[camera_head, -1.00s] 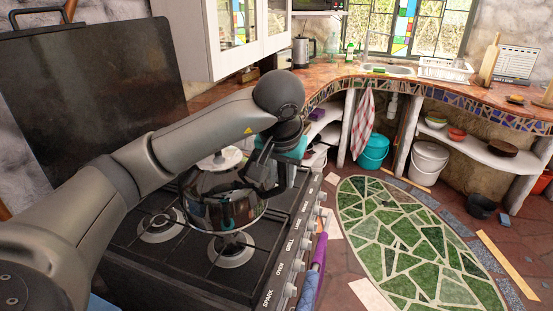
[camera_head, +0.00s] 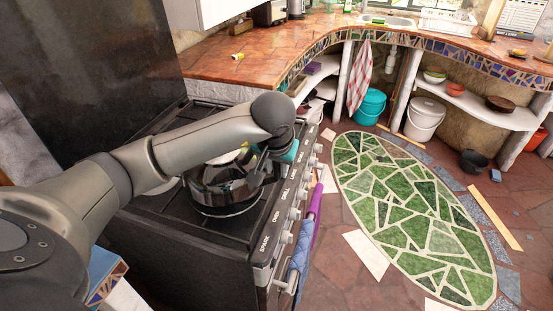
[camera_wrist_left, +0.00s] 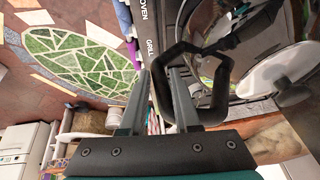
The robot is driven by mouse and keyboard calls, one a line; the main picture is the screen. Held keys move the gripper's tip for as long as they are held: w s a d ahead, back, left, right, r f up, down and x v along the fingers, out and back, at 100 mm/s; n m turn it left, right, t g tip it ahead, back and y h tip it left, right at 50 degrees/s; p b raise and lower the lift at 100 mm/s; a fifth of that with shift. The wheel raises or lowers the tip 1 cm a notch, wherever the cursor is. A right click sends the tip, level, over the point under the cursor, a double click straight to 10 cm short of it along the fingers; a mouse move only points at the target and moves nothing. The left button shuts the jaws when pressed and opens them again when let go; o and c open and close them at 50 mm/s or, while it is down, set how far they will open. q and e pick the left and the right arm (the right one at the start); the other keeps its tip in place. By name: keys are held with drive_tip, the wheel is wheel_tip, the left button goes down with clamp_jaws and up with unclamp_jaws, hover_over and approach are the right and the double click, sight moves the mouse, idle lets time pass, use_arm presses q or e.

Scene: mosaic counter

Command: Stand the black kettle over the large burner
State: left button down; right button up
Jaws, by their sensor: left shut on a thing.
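The black kettle (camera_head: 225,193) is a glossy, dark, rounded vessel over the front part of the black cooker's top (camera_head: 165,212). My left gripper (camera_head: 277,158) is at its right side, shut on its handle. In the left wrist view the black looped handle (camera_wrist_left: 221,95) is at the fingers of my left gripper (camera_wrist_left: 155,100). A pale disc with a black knob (camera_wrist_left: 285,73) shows beside the handle. The large burner is not clearly visible; my arm and the kettle cover much of the cooker top. I cannot tell whether the kettle touches the cooker. My right gripper is out of view.
The cooker's front has a row of knobs (camera_head: 294,208) and a rail with purple and blue cloths (camera_head: 301,245). A dark upright panel (camera_head: 90,75) stands behind it. The tiled counter (camera_head: 235,60) curves behind and right. A green mosaic oval (camera_head: 415,205) lies on the floor.

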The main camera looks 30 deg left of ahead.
use_arm(q)
drive_tip(key=c, duration=0.6)
unclamp_jaws()
drive_tip(key=shift+c, duration=0.2)
drive_tip(key=p+v, duration=0.1)
drive_tip(key=v, duration=1.1)
drive_tip(key=shift+p, duration=0.4)
